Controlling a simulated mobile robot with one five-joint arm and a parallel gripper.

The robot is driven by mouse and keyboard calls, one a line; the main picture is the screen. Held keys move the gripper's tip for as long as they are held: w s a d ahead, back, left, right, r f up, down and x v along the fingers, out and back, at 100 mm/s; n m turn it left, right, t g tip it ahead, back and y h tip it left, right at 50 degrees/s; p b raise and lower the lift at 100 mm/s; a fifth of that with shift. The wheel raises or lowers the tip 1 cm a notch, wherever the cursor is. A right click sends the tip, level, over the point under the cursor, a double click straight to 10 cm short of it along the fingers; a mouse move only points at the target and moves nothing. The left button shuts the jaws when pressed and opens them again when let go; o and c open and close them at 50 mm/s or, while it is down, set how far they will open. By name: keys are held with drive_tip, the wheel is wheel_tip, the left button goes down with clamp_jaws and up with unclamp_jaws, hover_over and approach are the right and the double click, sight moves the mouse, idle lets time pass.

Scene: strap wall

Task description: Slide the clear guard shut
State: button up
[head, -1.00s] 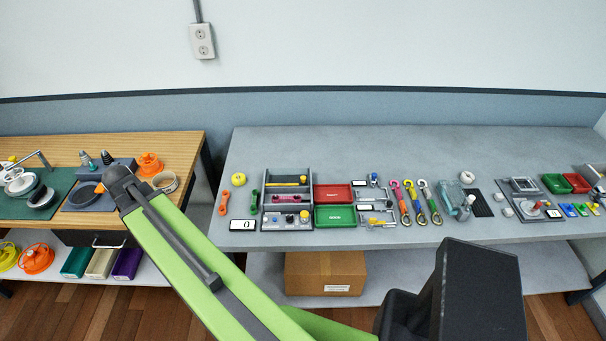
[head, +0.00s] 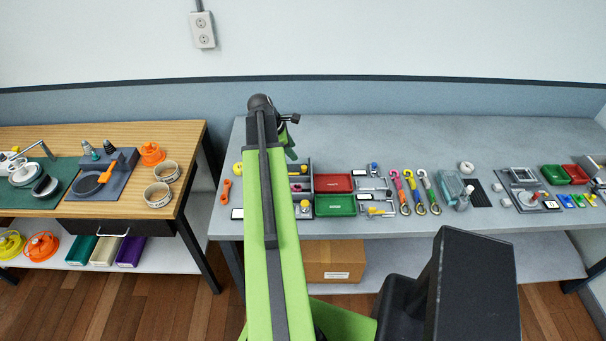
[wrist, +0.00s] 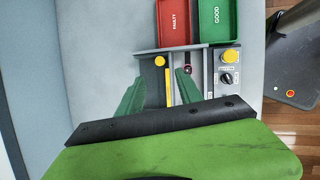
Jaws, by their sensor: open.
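A grey test fixture (head: 305,209) stands on the grey bench, partly hidden behind my arm. In the wrist view the fixture (wrist: 205,75) shows a yellow bar (wrist: 168,88), a yellow round cap (wrist: 159,61), a yellow button (wrist: 231,56) and a black knob (wrist: 227,78). I cannot clearly make out the clear guard; its see-through panel does not stand out. My gripper (wrist: 159,76) is open and empty, with its green fingers apart on either side of the yellow bar in the picture. I cannot tell whether they touch anything. In the head view my arm hides most of the gripper.
A red tray (head: 333,183) and a green tray (head: 335,206) lie right of the fixture. Coloured straps (head: 408,192) and a teal see-through device (head: 452,186) lie further right. A wooden table (head: 190,140) stands left across a gap. The bench's back strip is clear.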

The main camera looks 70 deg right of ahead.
sight(305, 167)
drive_tip(key=b+x, duration=0.9)
drive_tip(key=x, duration=0.2)
drive_tip(key=shift+f, duration=0.45)
drive_tip(key=shift+s+d+f+b, duration=0.2)
drive_tip(key=shift+d+f+b, duration=0.2)
drive_tip(key=shift+f+b, duration=0.2)
drive_tip(key=shift+r, duration=0.1)
drive_tip(key=shift+c, duration=0.2)
clamp_jaws()
